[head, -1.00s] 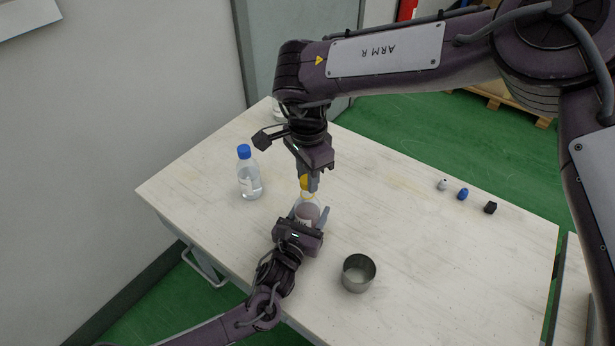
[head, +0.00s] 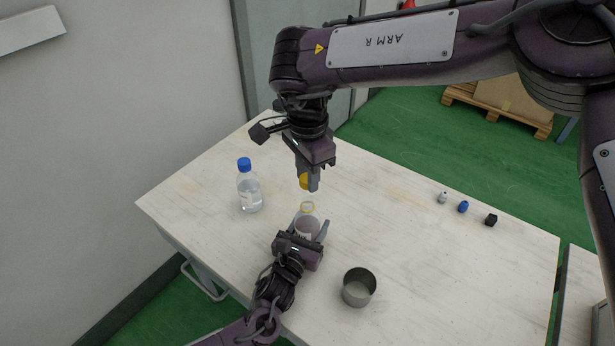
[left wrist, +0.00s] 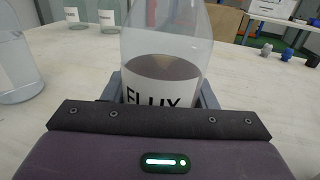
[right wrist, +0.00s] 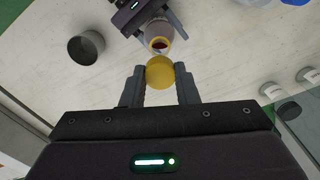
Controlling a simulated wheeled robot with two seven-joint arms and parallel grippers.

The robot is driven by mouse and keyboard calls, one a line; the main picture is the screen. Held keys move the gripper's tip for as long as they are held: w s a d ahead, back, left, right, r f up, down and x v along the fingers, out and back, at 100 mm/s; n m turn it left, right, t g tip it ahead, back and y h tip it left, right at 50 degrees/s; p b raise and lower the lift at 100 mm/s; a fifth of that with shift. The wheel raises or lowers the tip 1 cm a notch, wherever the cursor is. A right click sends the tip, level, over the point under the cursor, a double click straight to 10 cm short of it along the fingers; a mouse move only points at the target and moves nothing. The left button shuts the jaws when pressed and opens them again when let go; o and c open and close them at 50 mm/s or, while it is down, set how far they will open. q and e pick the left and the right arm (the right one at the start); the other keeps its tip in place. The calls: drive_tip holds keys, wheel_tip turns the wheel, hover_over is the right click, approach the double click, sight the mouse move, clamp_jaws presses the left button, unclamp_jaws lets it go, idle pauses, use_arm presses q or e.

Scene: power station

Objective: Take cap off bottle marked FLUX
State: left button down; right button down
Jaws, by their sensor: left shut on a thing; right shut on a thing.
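The bottle marked FLUX (left wrist: 160,85) is clear with a dark greyish content and a white label; it stands upright on the table. In the head view the bottle (head: 308,222) shows an open neck. My left gripper (head: 309,232) is shut on the bottle's body. The yellow cap (right wrist: 160,71) is off the bottle, held between the fingers of my right gripper (right wrist: 160,80). In the head view the cap (head: 304,181) is a little above the open neck, apart from it.
A metal cup (head: 358,287) stands right of my left gripper. A blue-capped clear bottle (head: 249,190) stands to the left. The table's middle right is clear.

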use_arm(q)
drive_tip(key=c, duration=0.5)
unclamp_jaws()
